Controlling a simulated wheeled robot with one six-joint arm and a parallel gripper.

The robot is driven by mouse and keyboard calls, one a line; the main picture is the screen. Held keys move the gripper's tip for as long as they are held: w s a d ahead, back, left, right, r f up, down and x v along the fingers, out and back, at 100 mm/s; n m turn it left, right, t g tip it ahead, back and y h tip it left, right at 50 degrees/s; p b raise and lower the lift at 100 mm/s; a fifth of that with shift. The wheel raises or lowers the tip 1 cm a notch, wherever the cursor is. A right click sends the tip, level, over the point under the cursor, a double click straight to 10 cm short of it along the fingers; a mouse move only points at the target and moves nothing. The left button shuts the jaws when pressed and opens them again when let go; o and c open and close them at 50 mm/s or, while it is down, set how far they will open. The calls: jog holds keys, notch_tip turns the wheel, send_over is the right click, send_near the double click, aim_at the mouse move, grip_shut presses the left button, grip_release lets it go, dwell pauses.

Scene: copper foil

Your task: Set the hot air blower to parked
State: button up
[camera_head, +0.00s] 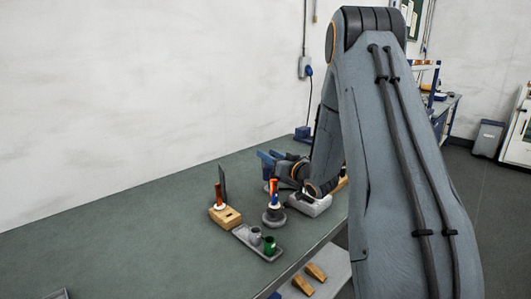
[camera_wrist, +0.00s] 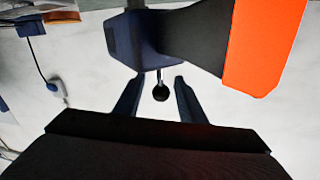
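The hot air blower appears large and close in the wrist view, as a dark blue body (camera_wrist: 135,42) with a black flared part and an orange end (camera_wrist: 265,45). A thin metal stem on it ends in a black ball knob (camera_wrist: 161,92). My gripper (camera_wrist: 157,88) is open, with one dark blue finger on each side of the knob and a visible gap to both. In the head view my gripper (camera_head: 267,157) is low over the bench, beyond an upright orange and blue piece (camera_head: 273,186). I cannot tell there which parts belong to the blower.
The green bench (camera_head: 120,235) runs along a white wall. A wooden block (camera_head: 226,217), a grey tray with small cups (camera_head: 245,236) and a dark round stand (camera_head: 273,217) are near its front edge. A blue box (camera_head: 302,134) with a cable stands at the back. The left bench is mostly clear.

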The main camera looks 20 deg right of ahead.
jog(key=shift+x, duration=1)
jog(key=shift+s, duration=0.1)
jog(key=shift+c, duration=0.5)
